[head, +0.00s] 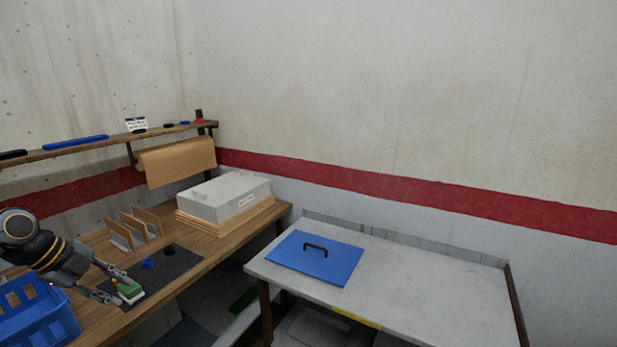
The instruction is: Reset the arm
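My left arm comes in from the left edge, and its gripper (121,288) is over the dark mat on the wooden bench. Its two fingers are spread apart, with a small green and white block (130,291) at the fingertips. The block appears to rest on the mat; I cannot tell whether the fingers touch it. My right gripper is not in view.
A blue basket (38,318) stands below my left arm. The wooden bench (190,243) also holds upright dividers (140,224), a blue round piece (147,263) and a grey box (225,196). A shelf (80,146) runs above. A blue lid (315,258) lies on the grey table (430,288), whose right side is clear.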

